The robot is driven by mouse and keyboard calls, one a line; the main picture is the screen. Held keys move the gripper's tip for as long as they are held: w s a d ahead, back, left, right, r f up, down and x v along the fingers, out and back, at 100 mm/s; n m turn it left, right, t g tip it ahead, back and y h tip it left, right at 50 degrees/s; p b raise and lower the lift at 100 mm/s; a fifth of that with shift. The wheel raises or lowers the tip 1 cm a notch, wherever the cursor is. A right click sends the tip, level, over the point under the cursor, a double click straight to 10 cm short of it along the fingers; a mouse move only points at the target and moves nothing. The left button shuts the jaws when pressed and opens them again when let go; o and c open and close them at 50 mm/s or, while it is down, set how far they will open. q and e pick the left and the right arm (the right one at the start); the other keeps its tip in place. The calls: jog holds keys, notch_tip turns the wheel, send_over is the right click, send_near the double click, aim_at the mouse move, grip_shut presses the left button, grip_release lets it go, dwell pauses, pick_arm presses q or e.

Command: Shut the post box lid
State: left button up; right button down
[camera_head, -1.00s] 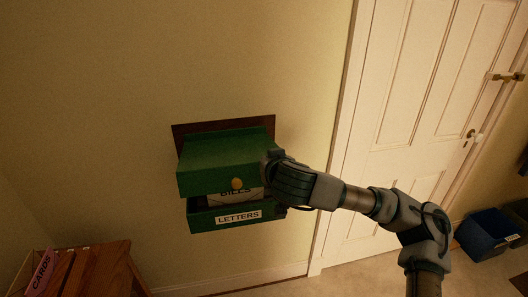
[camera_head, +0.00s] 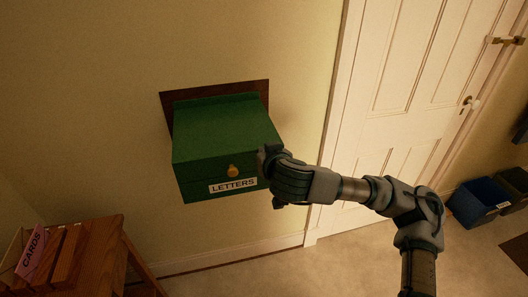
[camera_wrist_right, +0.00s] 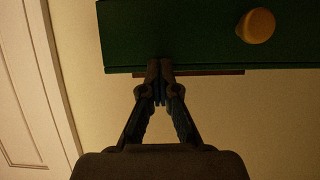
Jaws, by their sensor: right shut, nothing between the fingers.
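The green post box (camera_head: 224,137) is fixed to a dark wooden board on the wall in the head view. Its lid, with a round yellow knob (camera_head: 233,171), sits down over the box, just above the white LETTERS label (camera_head: 233,185). No gap shows between lid and box from here. My right gripper (camera_head: 268,160) is at the right front edge of the box. In the right wrist view its fingers (camera_wrist_right: 160,84) are together and empty, at the lower edge of the green front (camera_wrist_right: 180,35), with the knob (camera_wrist_right: 256,26) to the upper right. My left gripper is out of view.
A wooden stand (camera_head: 92,258) with a pink CARDS tag (camera_head: 31,252) is at the lower left. A white door (camera_head: 415,90) is to the right. Blue and dark bins (camera_head: 478,201) stand on the floor at the right.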

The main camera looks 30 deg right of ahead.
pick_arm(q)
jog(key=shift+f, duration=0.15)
pick_arm(e)
jog(key=shift+f, duration=0.5)
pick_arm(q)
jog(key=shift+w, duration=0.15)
pick_arm(e)
jog(key=v, duration=1.2)
jog(key=shift+r, duration=0.35)
